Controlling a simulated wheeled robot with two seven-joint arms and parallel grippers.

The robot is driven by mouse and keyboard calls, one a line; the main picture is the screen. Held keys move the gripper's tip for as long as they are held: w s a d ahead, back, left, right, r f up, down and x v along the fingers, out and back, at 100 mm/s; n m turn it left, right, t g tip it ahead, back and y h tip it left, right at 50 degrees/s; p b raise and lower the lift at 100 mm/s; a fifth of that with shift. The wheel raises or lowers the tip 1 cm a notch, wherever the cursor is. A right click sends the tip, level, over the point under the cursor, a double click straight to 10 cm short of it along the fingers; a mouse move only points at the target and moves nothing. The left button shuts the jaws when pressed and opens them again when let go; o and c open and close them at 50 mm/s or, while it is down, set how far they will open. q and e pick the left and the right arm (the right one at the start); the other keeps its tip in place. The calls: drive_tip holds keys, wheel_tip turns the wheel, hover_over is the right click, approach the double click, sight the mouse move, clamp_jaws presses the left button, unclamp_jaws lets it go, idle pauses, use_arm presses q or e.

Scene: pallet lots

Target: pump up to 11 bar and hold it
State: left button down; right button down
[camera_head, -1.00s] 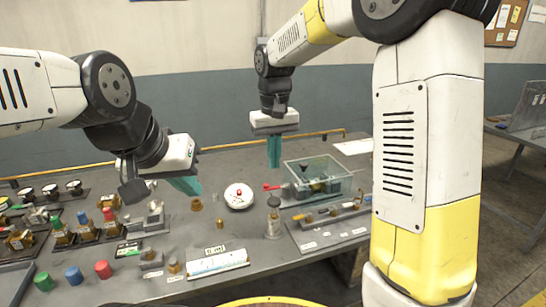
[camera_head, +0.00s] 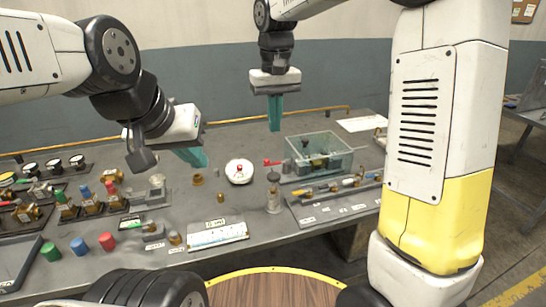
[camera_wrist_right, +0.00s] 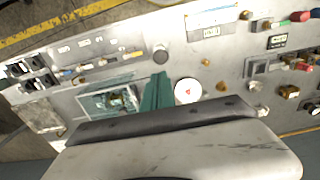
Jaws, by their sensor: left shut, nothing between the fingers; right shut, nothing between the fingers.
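A white round disc with a red centre (camera_head: 239,171) lies on the grey table (camera_head: 290,236); it also shows in the right wrist view (camera_wrist_right: 188,91). To its right stands a clear box (camera_head: 318,157) with dark fittings inside and a red lever (camera_head: 272,162) at its left side. A grey cylinder with a knob on top (camera_head: 273,193) stands in front of the box. I cannot read any pressure. My left gripper (camera_head: 194,157) is shut and empty, above the table left of the disc. My right gripper (camera_head: 275,122) is shut and empty, pointing down, behind and above the red lever.
A tray of slim tools (camera_head: 335,190) lies in front of the box. Small brass pieces (camera_head: 198,180) stand left of the disc. Coloured caps (camera_head: 78,245), valves (camera_head: 90,203) and dark gauges (camera_head: 54,165) fill the left side.

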sight(274, 176)
drive_tip(key=shift+f, duration=0.1)
wheel_tip(274, 176, down, 14)
drive_tip(key=shift+r, duration=0.1)
idle(0.5)
drive_tip(key=shift+f, duration=1.9)
wheel_tip(274, 176, up, 14)
drive_tip(key=shift+r, duration=0.25)
